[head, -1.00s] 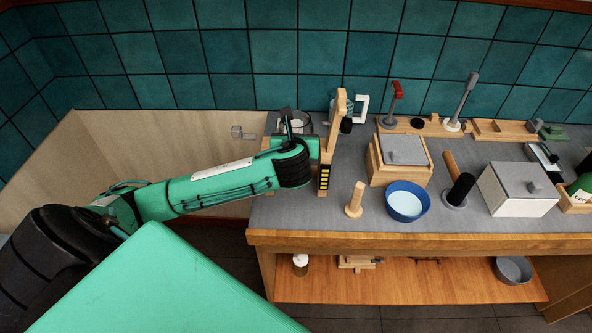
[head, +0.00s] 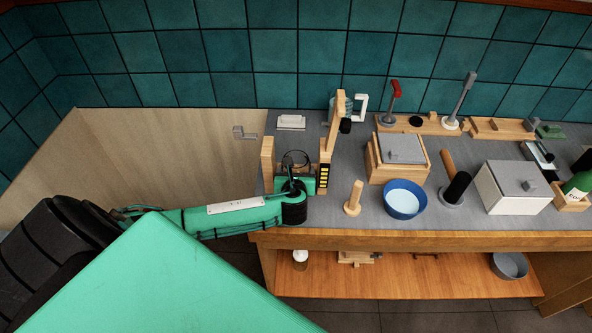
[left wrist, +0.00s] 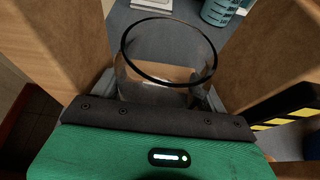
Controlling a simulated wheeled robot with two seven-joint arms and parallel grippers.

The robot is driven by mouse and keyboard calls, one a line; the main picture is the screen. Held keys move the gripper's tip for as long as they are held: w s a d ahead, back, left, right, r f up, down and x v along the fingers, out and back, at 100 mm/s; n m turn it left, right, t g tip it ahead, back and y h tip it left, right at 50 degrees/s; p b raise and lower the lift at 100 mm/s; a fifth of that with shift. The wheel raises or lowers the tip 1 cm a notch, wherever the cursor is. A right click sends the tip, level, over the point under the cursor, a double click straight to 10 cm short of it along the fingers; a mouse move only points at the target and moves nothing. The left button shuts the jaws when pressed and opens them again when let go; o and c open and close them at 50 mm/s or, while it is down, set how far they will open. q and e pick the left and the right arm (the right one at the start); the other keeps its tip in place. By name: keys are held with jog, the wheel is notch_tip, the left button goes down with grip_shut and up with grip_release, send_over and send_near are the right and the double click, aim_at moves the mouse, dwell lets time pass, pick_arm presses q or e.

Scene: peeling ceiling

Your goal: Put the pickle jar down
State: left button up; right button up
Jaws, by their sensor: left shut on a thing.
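The pickle jar shows as a clear glass jar with a dark rim (head: 296,157) at the left end of the grey counter. In the left wrist view the jar (left wrist: 165,50) stands between my fingers, its round mouth facing the camera. My left gripper (head: 296,178) is shut on the jar, from the counter's front side. The jar is between two upright wooden pieces, a left one (head: 267,157) and a taller right one (head: 331,145). My gripper hides its lower part, so I cannot tell whether its base touches anything. My right gripper is not in view.
A black-and-yellow striped marking (head: 324,177) is on the right upright. A small white item (head: 291,122) lies behind the jar. A wooden peg (head: 354,197), blue bowl (head: 405,200) and lidded wooden box (head: 377,166) stand to the right. A teal vessel (head: 346,99) stands farther back.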

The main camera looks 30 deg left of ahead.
pick_arm(q)
jog(key=shift+f, duration=0.5)
jog(key=o, duration=1.4)
jog(key=shift+r, duration=0.1)
jog(key=shift+r, duration=0.35)
jog(key=shift+s+d+r, duration=0.15)
jog(key=shift+s+d, duration=0.05)
jog(key=shift+s, duration=0.05)
jog(key=b+v, duration=0.2)
jog(key=v, duration=0.9)
jog(key=shift+s+r, duration=0.15)
jog(key=shift+s, duration=0.05)
